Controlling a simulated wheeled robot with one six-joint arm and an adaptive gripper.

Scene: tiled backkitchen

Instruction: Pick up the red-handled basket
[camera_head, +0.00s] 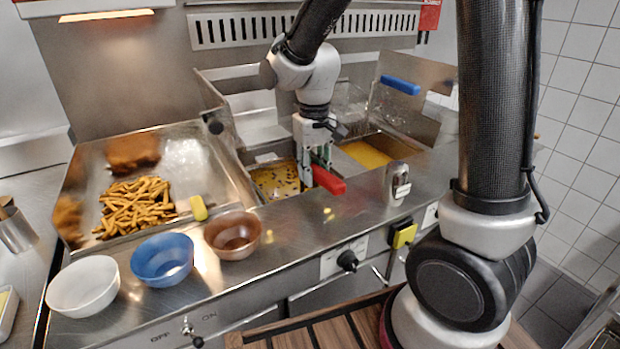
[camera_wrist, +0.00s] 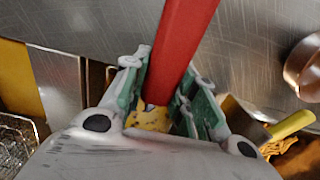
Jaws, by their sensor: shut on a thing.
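The red handle (camera_head: 328,180) of the basket sits at the front edge of the left fryer well. My gripper (camera_head: 312,172) points down at it from above, with its fingers on both sides. In the wrist view the red handle (camera_wrist: 182,45) runs between the two green-lined fingers (camera_wrist: 165,95), and my gripper is shut on it. The basket body is mostly hidden behind my gripper; the left well (camera_head: 274,181) shows yellow oil with dark bits.
A blue handle (camera_head: 400,85) stands at the right well, which holds yellow oil (camera_head: 365,154). A tray of fries (camera_head: 135,205) and a yellow-handled tool (camera_head: 198,208) are left. White (camera_head: 84,287), blue (camera_head: 162,259) and brown (camera_head: 232,235) bowls line the counter's front.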

